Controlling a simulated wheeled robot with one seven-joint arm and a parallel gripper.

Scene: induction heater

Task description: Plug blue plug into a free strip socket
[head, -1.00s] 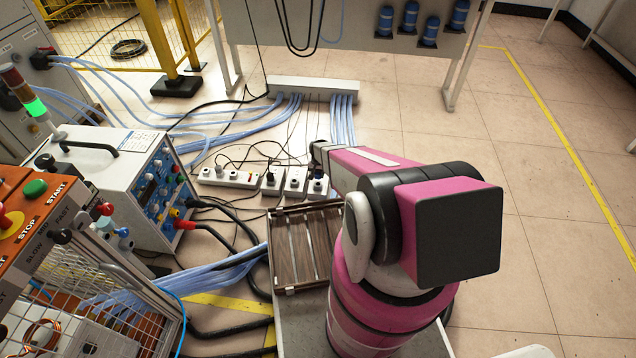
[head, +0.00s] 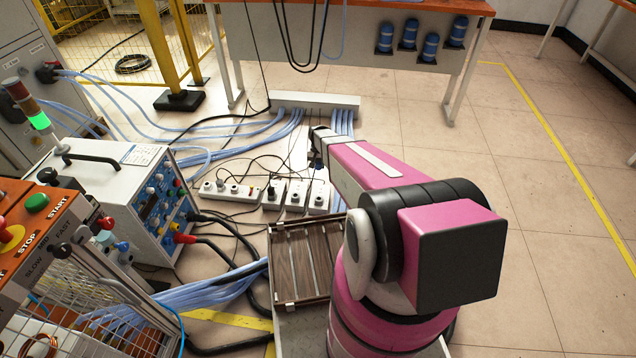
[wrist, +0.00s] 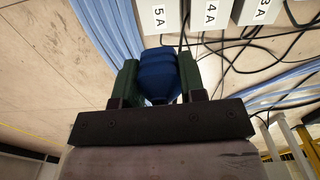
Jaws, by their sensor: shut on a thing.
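In the wrist view my gripper (wrist: 160,68) is shut on the blue plug (wrist: 158,74), which sits between its two green fingers. Grey-white boxes labelled 5A (wrist: 159,14), 4A (wrist: 211,14) and 3A (wrist: 260,10) show beyond the plug, apart from it; their sockets are not visible there. In the head view the white power strips, a long one (head: 222,193) and several short ones (head: 296,200), lie on the floor. Some sockets hold dark plugs. The end of my arm (head: 318,138) is beyond and above the short strips; the held plug is not clear there.
Black cords and blue cables (head: 190,298) run across the floor around the strips. A slatted wooden crate (head: 277,270) is nearer, and a blue-panelled instrument (head: 115,205) stands left. A workbench (head: 350,50) stands behind. The floor at right is clear.

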